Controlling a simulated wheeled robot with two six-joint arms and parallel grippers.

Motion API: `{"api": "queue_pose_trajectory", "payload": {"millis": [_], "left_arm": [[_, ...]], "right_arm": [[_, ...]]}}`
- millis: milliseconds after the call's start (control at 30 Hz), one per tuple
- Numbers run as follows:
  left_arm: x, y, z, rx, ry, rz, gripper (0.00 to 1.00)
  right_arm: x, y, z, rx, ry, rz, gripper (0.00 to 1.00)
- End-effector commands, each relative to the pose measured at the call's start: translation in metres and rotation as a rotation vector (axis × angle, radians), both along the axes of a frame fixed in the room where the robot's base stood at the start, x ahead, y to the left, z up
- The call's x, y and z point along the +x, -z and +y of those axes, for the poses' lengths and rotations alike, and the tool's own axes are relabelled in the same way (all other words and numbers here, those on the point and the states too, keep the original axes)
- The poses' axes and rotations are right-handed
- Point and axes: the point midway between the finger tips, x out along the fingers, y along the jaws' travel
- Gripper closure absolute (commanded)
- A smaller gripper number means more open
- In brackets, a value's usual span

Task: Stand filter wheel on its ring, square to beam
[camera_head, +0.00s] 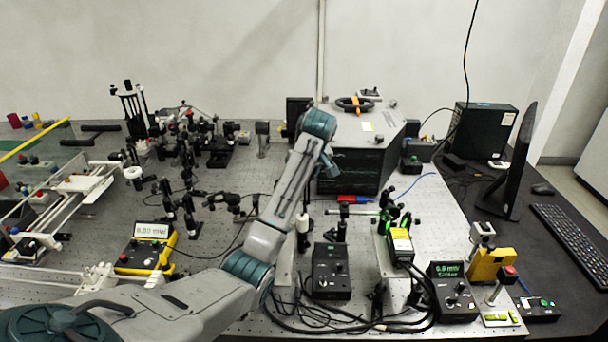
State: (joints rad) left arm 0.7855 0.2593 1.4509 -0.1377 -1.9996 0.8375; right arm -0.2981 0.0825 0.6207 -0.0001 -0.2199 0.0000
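My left arm reaches in from the lower left across the bench, bent at a teal joint. Its wrist end (329,163) is in front of the large dark box near the middle, and I cannot make out the fingers or anything between them. I cannot pick out the filter wheel or its ring with certainty; they may be small, or hidden behind my arm. A green glow marks lit optics (388,220) right of my arm. My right gripper is not in view.
The large dark instrument box (352,168) stands behind my wrist. Several optical mounts crowd the back left. A yellow-cased meter (147,249), a black controller (331,271) and a green-display controller (453,291) stand nearer. Loose cables lie at the front. A monitor (519,165) stands right.

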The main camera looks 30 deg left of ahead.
Motion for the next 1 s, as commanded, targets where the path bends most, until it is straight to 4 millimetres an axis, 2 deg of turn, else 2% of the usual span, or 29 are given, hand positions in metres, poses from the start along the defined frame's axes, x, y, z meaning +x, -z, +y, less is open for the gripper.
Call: {"api": "queue_pose_trajectory", "payload": {"millis": [133, 500, 533, 633, 1000], "left_arm": [[0.000, 0.016, 0.000, 0.000, 0.000, 0.001, 1.00], [0.000, 0.020, 0.000, 0.000, 0.000, 0.000, 1.00], [-0.001, 0.023, 0.000, -0.001, 0.000, 0.004, 0.48], [-0.001, 0.023, 0.000, -0.001, 0.000, 0.004, 0.28], [0.000, 0.017, 0.000, -0.001, 0.000, 0.003, 0.28]], "right_arm": [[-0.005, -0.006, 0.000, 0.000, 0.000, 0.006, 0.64], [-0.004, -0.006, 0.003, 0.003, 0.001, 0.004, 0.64], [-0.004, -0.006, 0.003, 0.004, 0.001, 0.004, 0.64], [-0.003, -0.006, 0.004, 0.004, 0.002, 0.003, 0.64], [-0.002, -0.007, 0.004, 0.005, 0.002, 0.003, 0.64]]}}
